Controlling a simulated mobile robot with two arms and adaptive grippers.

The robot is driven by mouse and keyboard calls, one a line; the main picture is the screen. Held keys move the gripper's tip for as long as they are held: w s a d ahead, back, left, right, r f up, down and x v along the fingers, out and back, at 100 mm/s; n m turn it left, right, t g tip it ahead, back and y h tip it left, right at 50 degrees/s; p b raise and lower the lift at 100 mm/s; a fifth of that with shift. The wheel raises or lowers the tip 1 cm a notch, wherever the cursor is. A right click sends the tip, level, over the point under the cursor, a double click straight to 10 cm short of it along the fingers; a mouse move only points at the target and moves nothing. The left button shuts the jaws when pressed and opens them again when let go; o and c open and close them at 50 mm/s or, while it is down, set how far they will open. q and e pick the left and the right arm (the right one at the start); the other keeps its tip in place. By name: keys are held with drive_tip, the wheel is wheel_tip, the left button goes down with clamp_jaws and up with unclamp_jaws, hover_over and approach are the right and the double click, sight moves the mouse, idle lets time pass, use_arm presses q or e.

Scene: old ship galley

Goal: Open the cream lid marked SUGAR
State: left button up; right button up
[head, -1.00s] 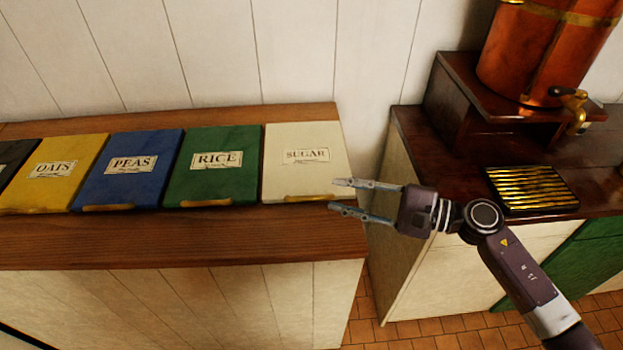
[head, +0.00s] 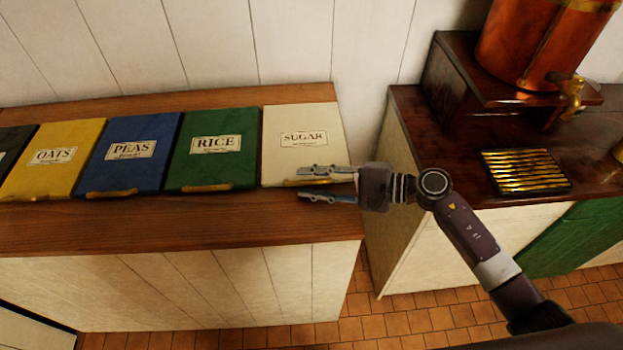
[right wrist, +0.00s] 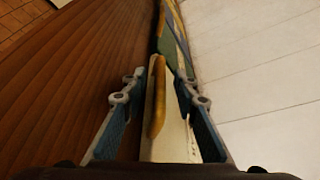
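The cream lid marked SUGAR (head: 304,125) lies shut at the right end of the row of lids on the wooden counter. Its brass handle (head: 296,183) runs along the front edge and is partly hidden by my right gripper (head: 312,182). The gripper comes in from the right, open, with its fingers at the front edge of the lid. In the right wrist view the brass handle (right wrist: 157,95) lies between the two open fingers (right wrist: 158,80), with gaps to both sides; I see no clear contact. My left gripper is not in view.
Green RICE (head: 213,148), blue PEAS (head: 128,152) and yellow OATS (head: 53,158) lids lie shut to the left. A dark red counter (head: 450,150) with a copper urn (head: 540,45) and a brass-slatted tray (head: 526,171) stands right, across a gap. Bare wood (head: 150,228) lies in front.

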clamp_jaws()
idle(0.3)
drive_tip(key=w+r+m+g+h, duration=0.1)
drive_tip(key=w+r+m+g, duration=0.2)
drive_tip(key=r, duration=1.4)
drive_tip(key=shift+w+r+m, duration=0.35)
drive_tip(key=shift+w+m, duration=0.65)
drive_tip(key=shift+w, duration=1.4)
